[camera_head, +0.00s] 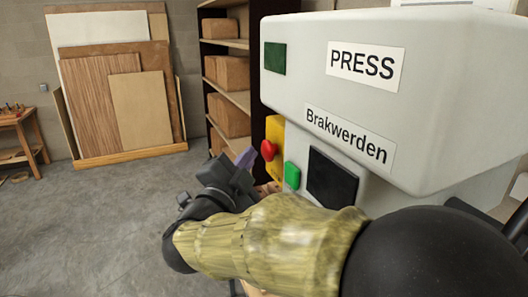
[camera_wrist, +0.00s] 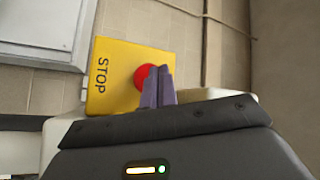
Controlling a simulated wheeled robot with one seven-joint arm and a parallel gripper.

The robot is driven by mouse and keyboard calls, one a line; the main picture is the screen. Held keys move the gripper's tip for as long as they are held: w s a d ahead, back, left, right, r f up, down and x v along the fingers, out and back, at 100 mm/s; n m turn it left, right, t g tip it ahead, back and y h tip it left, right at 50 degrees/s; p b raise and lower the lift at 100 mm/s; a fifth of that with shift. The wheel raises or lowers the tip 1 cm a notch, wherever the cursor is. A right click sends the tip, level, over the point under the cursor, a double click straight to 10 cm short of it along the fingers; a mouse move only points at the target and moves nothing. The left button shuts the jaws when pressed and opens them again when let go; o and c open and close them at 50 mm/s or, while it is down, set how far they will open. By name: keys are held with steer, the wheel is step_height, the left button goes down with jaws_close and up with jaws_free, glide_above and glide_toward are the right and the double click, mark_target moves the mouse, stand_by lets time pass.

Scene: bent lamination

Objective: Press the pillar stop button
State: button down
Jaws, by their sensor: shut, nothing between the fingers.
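The red stop button (camera_head: 268,150) sits on a yellow plate (camera_head: 276,133) on the left side of the grey press. In the wrist view the red button (camera_wrist: 145,76) is on the yellow plate (camera_wrist: 115,98) marked STOP, partly hidden behind the fingertips. My gripper (camera_head: 246,158) is shut and empty, its purple fingers just beside the button in the head view. In the wrist view my gripper (camera_wrist: 158,72) overlaps the button's right part. I cannot tell whether the fingertips touch it.
The press (camera_head: 420,75) carries a green button (camera_head: 292,175) and a dark panel (camera_head: 332,177) close to my arm. A shelf with boxes (camera_head: 232,72) stands behind. Wood sheets (camera_head: 110,95) lean on the back wall.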

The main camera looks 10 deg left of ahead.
steer(key=s+a, duration=0.1)
steer(key=a, duration=0.2)
steer(key=s+a, duration=0.1)
steer(key=shift+s+a+b, duration=0.15)
steer(key=shift+s+b, duration=0.15)
steer(key=shift+s, duration=0.05)
stand_by(0.6)
